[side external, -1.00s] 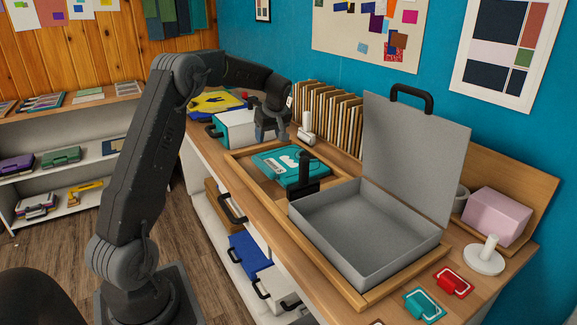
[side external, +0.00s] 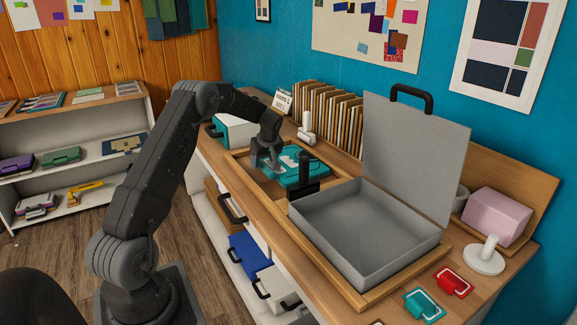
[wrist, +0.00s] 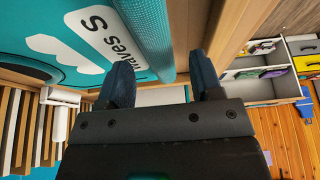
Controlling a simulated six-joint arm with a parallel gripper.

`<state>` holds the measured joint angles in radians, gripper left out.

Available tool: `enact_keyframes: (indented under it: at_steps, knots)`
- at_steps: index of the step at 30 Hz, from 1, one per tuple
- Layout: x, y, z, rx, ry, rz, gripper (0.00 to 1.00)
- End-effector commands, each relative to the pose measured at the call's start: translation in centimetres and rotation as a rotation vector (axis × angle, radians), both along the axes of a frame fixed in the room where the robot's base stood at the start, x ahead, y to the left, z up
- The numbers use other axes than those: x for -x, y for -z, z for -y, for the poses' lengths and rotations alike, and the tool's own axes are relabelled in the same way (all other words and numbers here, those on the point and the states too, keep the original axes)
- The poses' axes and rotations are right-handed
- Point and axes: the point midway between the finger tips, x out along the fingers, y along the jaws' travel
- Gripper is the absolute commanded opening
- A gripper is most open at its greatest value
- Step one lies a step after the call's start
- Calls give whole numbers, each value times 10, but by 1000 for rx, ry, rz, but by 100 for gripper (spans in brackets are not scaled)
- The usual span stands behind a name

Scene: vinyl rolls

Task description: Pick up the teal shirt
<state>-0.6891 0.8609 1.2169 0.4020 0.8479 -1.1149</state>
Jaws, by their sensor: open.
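The teal shirt (side external: 306,170) lies folded in the wooden tray (side external: 243,163) on the counter, with a white print on top. In the wrist view the shirt (wrist: 80,62) fills the upper left, with a rounded edge and part of a "Waves S" label. My gripper (side external: 266,163) is low at the left end of the shirt, pointing down, and hides part of it. In the wrist view my gripper (wrist: 162,76) has its fingers apart, with the shirt's rounded edge showing between them. Whether the fingers touch the shirt cannot be told.
A black upright piece (side external: 304,180) stands between the shirt and an open grey box (side external: 345,235) with its lid raised. A row of upright boards (side external: 335,115) and a white stand (side external: 306,128) are behind.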

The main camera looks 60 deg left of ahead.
Motion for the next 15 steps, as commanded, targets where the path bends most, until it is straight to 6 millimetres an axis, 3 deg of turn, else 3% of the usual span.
enact_keyframes:
  at_steps: [10,15]
  knots:
    - [0,9,-4,0,1,2,60]
    - [0,9,-4,0,2,1,44]
